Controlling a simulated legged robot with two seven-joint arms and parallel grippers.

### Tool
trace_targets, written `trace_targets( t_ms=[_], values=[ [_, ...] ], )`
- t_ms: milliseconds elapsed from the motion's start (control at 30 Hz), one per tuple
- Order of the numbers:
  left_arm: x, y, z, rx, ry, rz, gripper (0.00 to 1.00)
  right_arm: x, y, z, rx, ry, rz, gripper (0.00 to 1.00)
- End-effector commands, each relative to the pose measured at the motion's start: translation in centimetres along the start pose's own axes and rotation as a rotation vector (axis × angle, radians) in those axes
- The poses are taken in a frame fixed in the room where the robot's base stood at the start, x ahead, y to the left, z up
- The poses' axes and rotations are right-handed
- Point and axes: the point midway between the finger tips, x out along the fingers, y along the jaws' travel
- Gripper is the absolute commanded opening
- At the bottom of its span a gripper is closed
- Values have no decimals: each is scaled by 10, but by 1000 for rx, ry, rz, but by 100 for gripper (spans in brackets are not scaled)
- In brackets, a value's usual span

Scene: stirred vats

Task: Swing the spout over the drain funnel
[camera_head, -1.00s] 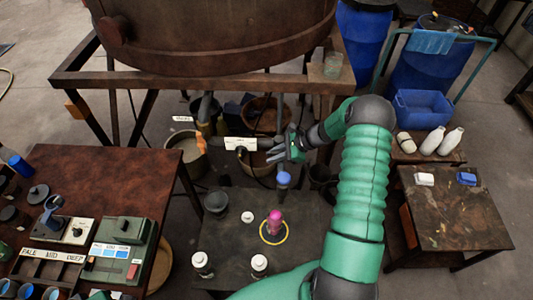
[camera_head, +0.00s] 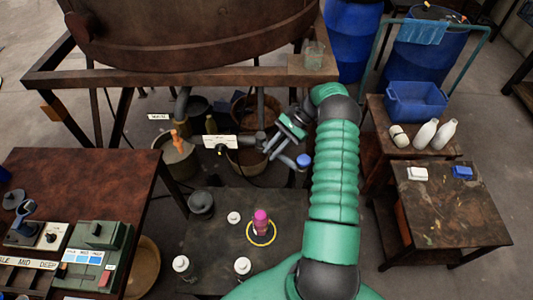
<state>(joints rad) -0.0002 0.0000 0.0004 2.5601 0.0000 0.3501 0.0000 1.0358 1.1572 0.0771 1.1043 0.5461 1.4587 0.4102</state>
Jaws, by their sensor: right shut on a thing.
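A grey pipe, which looks like the spout (camera_head: 254,140), runs to the right from a white label plate below the big vat. A short grey piece with a blue ball end (camera_head: 304,160) sticks out at its right, beside my fingers. My right gripper (camera_head: 272,148) is shut on the grey spout piece; the fingers partly hide the grip. My left gripper is out of view.
A pail (camera_head: 180,155) with an orange-handled thing stands left of the pipe. The low dark table (camera_head: 220,250) in front holds a pink-topped object (camera_head: 261,222), a grey bowl (camera_head: 200,204) and white-capped bottles. The vat frame (camera_head: 180,77) crosses above.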

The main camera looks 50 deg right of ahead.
Motion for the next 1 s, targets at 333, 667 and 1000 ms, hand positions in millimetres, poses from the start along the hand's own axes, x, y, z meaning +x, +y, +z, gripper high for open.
trace_targets(
  t_ms=[333,667,1000],
  values=[
    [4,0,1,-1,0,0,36,-3,2,-5,-21,6,23,0],
    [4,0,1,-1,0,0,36,-3,2,-5,-22,3,22,26],
    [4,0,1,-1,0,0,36,-3,2,-4,-22,2,24,38]
  ],
)
